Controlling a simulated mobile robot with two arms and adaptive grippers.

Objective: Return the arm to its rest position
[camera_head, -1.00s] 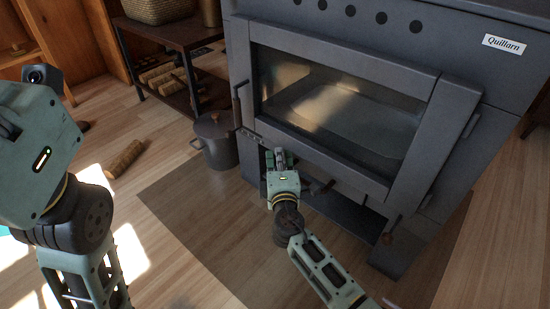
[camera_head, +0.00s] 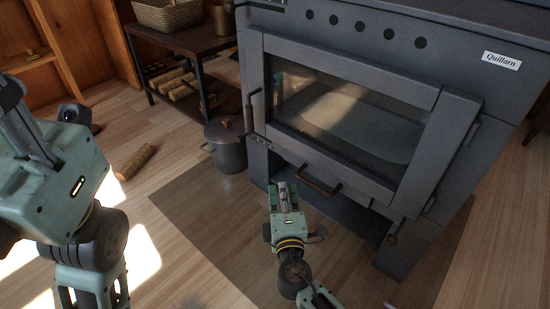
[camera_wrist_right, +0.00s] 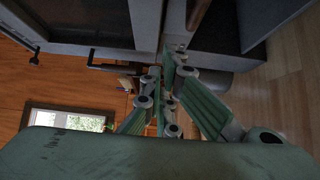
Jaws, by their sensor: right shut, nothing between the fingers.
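My right gripper (camera_head: 282,192) is shut and empty in front of the lower part of the stove (camera_head: 345,40). Its fingers also show in the right wrist view (camera_wrist_right: 165,95). The stove's glass door (camera_head: 345,110) is shut, and a dark handle (camera_head: 318,183) sits below it, a little right of the gripper. The gripper looks clear of the handle, over the floor. My left arm (camera_head: 60,180) stands at the left of the head view; its fingers are not visible.
A lidded bucket (camera_head: 228,150) stands left of the stove. A shelf (camera_head: 190,40) beyond it holds a basket (camera_head: 170,14) and several logs. One log (camera_head: 136,162) lies on the floor. The floor mat (camera_head: 200,215) in front of the stove is clear.

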